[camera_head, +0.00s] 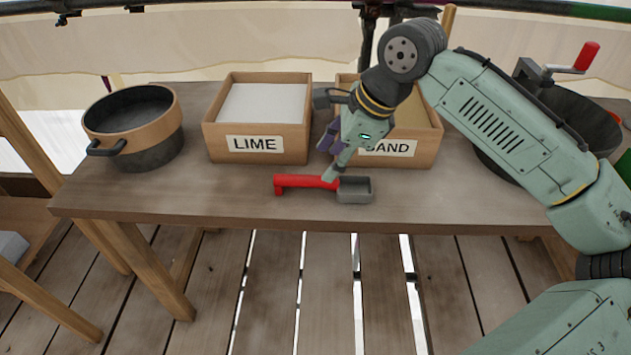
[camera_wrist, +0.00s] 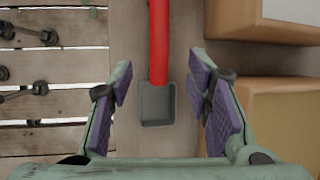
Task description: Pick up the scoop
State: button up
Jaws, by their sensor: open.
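The scoop has a red handle (camera_head: 300,182) and a grey square pan (camera_head: 356,190). It lies on the wooden table near the front edge, below the lime and sand boxes. My gripper (camera_head: 333,162) is above the scoop, near where the handle meets the pan, and partly hides it. In the wrist view my gripper (camera_wrist: 163,108) is open, with purple pads on either side of the scoop's pan (camera_wrist: 157,104) and nothing between them held. The red handle (camera_wrist: 159,42) runs up and out of that picture.
Behind the scoop stand a wooden box labelled LIME (camera_head: 255,143) with white contents and one labelled SAND (camera_head: 400,149), partly hidden by my arm. A dark pot (camera_head: 140,149) stands at left. A dark bowl with a red-handled crank (camera_head: 585,57) is at right. The table (camera_head: 220,203) is clear left of the scoop.

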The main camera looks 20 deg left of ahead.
aim_at(314, 177)
jog(key=x, duration=0.7)
jog(key=shift+s+a+f+p, duration=0.1)
jog(key=shift+a+f+p, duration=0.05)
jog(key=shift+a+p, duration=0.2)
jog(key=shift+c, duration=0.2)
grip_shut()
